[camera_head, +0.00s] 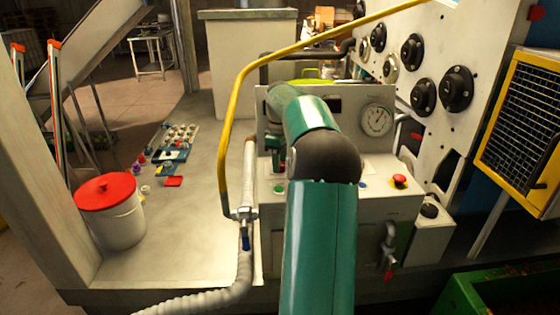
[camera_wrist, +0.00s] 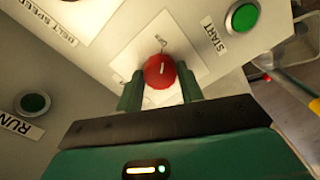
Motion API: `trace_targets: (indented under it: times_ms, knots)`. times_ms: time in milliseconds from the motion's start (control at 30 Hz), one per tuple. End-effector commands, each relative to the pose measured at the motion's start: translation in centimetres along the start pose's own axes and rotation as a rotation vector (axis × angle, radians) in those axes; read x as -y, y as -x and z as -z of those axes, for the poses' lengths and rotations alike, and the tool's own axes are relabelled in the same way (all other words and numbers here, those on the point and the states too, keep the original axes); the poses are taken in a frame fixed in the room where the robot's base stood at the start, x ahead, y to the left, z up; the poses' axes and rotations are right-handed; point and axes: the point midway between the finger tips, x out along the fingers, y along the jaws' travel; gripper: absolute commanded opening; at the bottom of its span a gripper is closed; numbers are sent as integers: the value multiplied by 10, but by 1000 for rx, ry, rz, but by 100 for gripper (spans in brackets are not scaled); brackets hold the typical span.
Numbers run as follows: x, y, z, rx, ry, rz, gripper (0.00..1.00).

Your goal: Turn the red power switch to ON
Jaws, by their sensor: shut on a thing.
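The red power switch (camera_wrist: 160,70) is a round knob with a short white mark, on a white plate of the panel in the wrist view.
A green START button (camera_wrist: 242,17) and a green RUN button (camera_wrist: 34,103) flank the switch. The box carries a gauge (camera_head: 377,120) and a red push button (camera_head: 400,181). A yellow pipe (camera_head: 232,110) and a grey hose (camera_head: 215,297) run close on the left.

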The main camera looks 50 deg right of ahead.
Motion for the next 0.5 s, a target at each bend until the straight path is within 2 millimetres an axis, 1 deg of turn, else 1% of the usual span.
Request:
trace_targets:
  times_ms: [267,500]
  knots:
    - [1,1,2,0,-200,-2,15]
    - [0,1,2,-1,-427,-2,15]
